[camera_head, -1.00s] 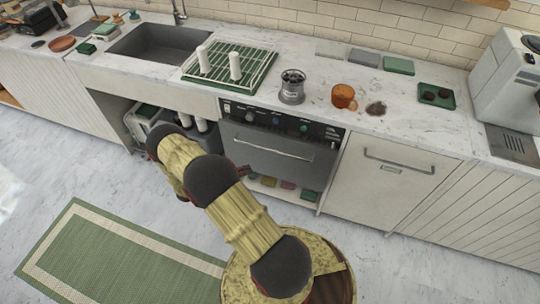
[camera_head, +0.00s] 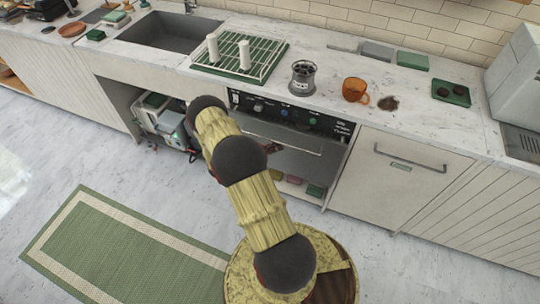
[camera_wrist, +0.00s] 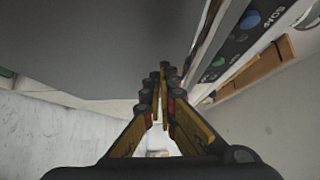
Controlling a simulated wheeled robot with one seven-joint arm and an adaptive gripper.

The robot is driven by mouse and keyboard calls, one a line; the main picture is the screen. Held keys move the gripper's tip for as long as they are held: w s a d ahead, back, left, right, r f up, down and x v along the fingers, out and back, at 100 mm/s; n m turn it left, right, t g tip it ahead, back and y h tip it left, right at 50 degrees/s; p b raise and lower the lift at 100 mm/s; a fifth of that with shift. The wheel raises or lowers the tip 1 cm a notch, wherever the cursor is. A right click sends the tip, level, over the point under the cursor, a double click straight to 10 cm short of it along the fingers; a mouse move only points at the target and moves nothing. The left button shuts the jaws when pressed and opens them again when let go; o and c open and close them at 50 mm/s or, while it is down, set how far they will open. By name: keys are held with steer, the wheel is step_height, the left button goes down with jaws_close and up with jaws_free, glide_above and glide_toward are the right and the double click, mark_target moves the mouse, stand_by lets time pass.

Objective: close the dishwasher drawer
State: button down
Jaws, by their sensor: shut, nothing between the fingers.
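The dishwasher drawer (camera_head: 306,160) has a grey front with a bar handle, below a black control panel (camera_head: 290,116) in the counter. My arm covers its left part. In the wrist view, a large grey surface that looks like the drawer front (camera_wrist: 100,40) fills the upper left, and the control panel (camera_wrist: 245,35) runs along the right. My gripper (camera_wrist: 165,72) is shut and empty, its fingertips close to the grey surface's edge. I cannot tell whether they touch. In the head view the gripper is mostly hidden behind my arm. How far out the drawer stands is unclear.
A low shelf with several coloured items (camera_head: 314,190) lies under the drawer. A white cabinet door (camera_head: 400,180) is to its right, and an open bay with bins (camera_head: 165,120) to its left. A cup (camera_head: 354,90) and a drying rack (camera_head: 262,68) stand on the counter. A green rug (camera_head: 120,250) lies on the floor.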

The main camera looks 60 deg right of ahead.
mark_target(278, 138)
steer(key=shift+d, duration=0.6)
steer(key=shift+d, duration=0.15)
steer(key=d+b, duration=0.1)
steer(key=d, duration=0.4)
steer(key=shift+w+f+b, duration=0.15)
steer(key=shift+w+b, duration=0.05)
steer(key=shift+b, duration=0.2)
steer(key=shift+w+d+r, duration=0.1)
steer(key=shift+r, duration=0.1)
